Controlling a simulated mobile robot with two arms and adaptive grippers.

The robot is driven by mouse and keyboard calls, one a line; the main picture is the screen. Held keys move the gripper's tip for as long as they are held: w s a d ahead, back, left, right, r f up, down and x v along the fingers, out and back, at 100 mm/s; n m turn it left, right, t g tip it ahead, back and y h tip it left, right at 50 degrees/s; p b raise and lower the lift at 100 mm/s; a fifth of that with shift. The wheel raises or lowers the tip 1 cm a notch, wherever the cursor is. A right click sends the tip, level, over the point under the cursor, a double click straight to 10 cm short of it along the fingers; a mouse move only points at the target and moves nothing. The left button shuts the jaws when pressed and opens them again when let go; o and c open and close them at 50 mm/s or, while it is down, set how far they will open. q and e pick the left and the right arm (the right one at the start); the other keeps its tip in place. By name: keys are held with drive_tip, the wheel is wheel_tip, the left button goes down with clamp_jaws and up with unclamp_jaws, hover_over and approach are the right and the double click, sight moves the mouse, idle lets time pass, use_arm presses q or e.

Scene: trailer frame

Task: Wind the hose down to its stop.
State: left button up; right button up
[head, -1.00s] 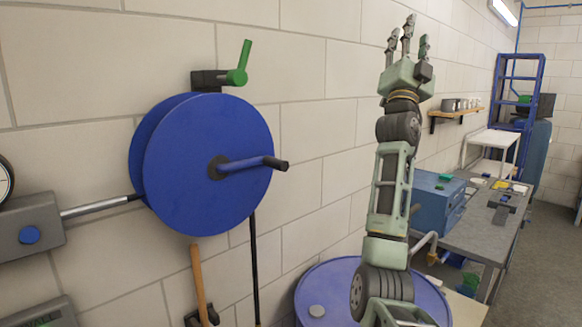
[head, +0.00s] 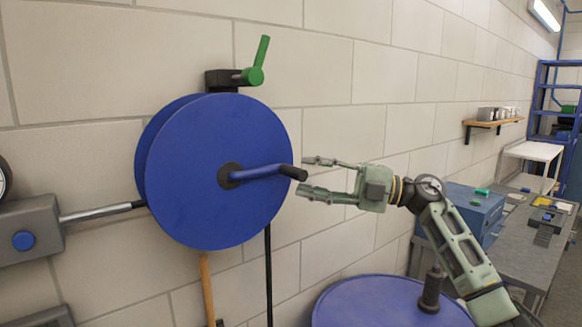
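The blue hose reel (head: 205,195) is mounted on the block wall at the left. Its crank (head: 258,171) runs right from the hub and ends in a black handle (head: 293,173). The black hose (head: 268,275) hangs straight down from the reel; its lower end is out of view. A green lever (head: 257,62) on a black bracket sits above the reel and points up. My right gripper (head: 312,177) is open, its fingers pointing left on either side of the handle's end, with nothing held. My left gripper is not in view.
A blue drum (head: 390,305) stands below my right arm. A grey box with a blue button (head: 24,240) and a metal rod is at the left. A workbench (head: 512,255) with a blue toolbox (head: 468,212) is at the right. A wooden handle (head: 208,290) hangs under the reel.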

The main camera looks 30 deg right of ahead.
sight(292, 172)
drive_tip(key=x, duration=0.1)
drive_tip(key=p+x, duration=0.1)
drive_tip(key=x, duration=0.1)
drive_tip(key=shift+r, duration=0.35)
drive_tip(key=shift+w+a+p, duration=0.25)
drive_tip(key=shift+p, duration=0.25)
drive_tip(key=shift+w+a+f, duration=0.1)
drive_tip(key=shift+w+a, duration=0.15)
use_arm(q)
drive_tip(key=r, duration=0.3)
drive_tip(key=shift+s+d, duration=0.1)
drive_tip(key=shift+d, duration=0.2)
use_arm(e)
drive_tip(key=shift+w+a, duration=0.1)
drive_tip(key=shift+a, duration=0.05)
drive_tip(key=c, duration=0.9)
clamp_jaws()
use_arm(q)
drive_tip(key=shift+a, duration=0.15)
